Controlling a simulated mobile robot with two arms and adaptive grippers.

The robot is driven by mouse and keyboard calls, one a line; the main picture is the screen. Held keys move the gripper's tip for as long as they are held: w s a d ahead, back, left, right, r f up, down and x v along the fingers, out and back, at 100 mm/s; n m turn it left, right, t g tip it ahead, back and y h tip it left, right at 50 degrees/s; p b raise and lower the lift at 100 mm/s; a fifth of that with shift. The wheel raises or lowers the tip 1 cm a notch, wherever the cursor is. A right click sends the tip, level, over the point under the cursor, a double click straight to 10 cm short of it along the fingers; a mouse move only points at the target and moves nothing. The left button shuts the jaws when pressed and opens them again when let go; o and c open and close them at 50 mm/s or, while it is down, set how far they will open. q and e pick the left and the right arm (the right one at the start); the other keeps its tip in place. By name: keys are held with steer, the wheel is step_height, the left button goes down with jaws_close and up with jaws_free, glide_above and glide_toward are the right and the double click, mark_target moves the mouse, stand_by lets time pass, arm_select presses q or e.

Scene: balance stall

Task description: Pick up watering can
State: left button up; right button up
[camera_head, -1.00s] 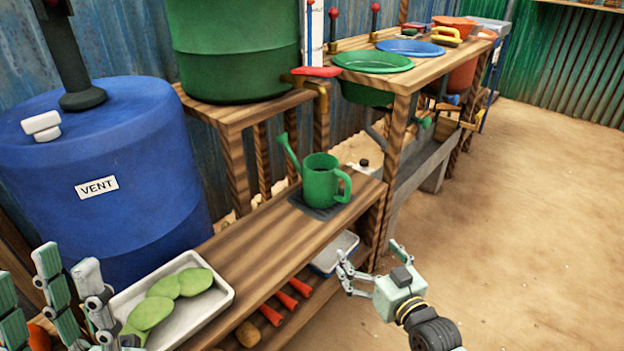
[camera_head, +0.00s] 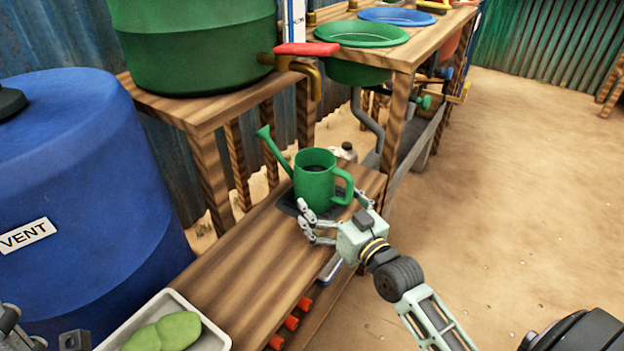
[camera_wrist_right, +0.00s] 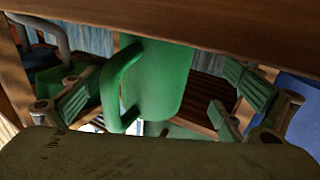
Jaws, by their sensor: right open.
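The green watering can (camera_head: 314,184) stands upright on a dark mat (camera_head: 287,203) on the wooden bench. Its spout points up to the left and its handle (camera_head: 345,186) faces right, toward my right arm. My right gripper (camera_head: 322,218) is open at the can's near lower side. In the right wrist view the can (camera_wrist_right: 163,80) and its handle lie between the spread fingers of my right gripper (camera_wrist_right: 165,105). I cannot tell whether a finger touches the can. Part of my left gripper (camera_head: 20,335) shows at the lower left corner; its jaw state is unclear.
A white tray (camera_head: 219,341) with green pads (camera_head: 178,330) lies on the near end of the bench (camera_head: 240,265). A blue barrel (camera_head: 80,180) stands left. A green tank (camera_head: 190,45) with a red-handled tap stands behind the can. Sandy floor to the right is clear.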

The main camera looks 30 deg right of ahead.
mark_target(319, 183)
steer(key=w, duration=0.1)
steer(key=w+b, duration=0.1)
steer(key=w, duration=0.1)
steer(key=w+b, duration=0.1)
steer(key=shift+w+d+r, duration=0.15)
steer(key=shift+w+r, duration=0.05)
steer(key=shift+r, duration=0.15)
steer(key=shift+w, duration=0.4)
steer(key=c, duration=1.8)
steer(key=shift+r, duration=0.3)
steer(key=c, duration=0.3)
